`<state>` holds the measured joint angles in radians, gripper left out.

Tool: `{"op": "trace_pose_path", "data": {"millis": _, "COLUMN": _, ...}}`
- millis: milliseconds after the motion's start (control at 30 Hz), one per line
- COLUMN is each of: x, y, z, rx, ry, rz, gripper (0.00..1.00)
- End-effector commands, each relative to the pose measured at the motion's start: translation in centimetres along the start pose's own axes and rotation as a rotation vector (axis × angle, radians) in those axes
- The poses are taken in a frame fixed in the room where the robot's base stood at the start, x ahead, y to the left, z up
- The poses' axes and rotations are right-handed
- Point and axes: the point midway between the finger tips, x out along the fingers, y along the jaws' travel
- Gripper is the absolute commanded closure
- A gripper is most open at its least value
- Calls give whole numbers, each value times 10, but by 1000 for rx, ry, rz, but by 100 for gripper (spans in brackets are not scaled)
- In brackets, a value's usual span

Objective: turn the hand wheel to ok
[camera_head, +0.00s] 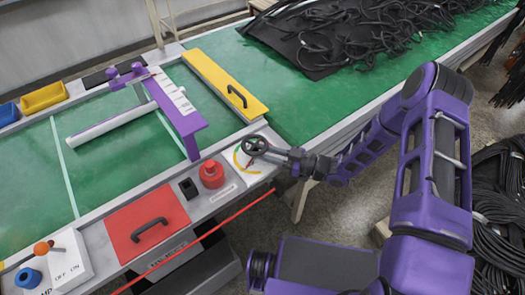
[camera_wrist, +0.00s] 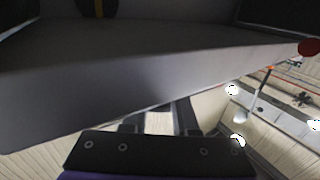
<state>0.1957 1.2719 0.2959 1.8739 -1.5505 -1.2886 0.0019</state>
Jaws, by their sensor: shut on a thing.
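The hand wheel (camera_head: 256,145) is a small dark spoked wheel near the front corner of the bench, in the head view. It stands over a pale round dial (camera_head: 240,163) with a yellow arc. The wheel and my gripper hide part of the dial, and I cannot read an "ok" mark. My gripper (camera_head: 268,153) reaches in from the right and is shut on the hand wheel at its right side. In the wrist view the gripper's fingers (camera_wrist: 158,120) point up under a large grey surface, and the grip itself is not clear there.
A red round knob (camera_head: 211,174) and a small black block (camera_head: 188,188) stand left of the dial. A red panel (camera_head: 146,224) with a handle lies further left. A yellow panel (camera_head: 222,83) with a handle lies behind. Black hoses (camera_head: 350,35) lie on the green conveyor.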

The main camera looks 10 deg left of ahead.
Motion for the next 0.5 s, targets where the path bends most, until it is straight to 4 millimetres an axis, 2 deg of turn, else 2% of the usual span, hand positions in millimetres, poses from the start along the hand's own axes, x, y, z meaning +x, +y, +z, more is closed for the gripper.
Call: {"op": "trace_pose_path", "data": {"millis": 500, "x": 2, "y": -12, "z": 3, "rx": 10, "ry": -2, "rz": 420, "gripper": 100}}
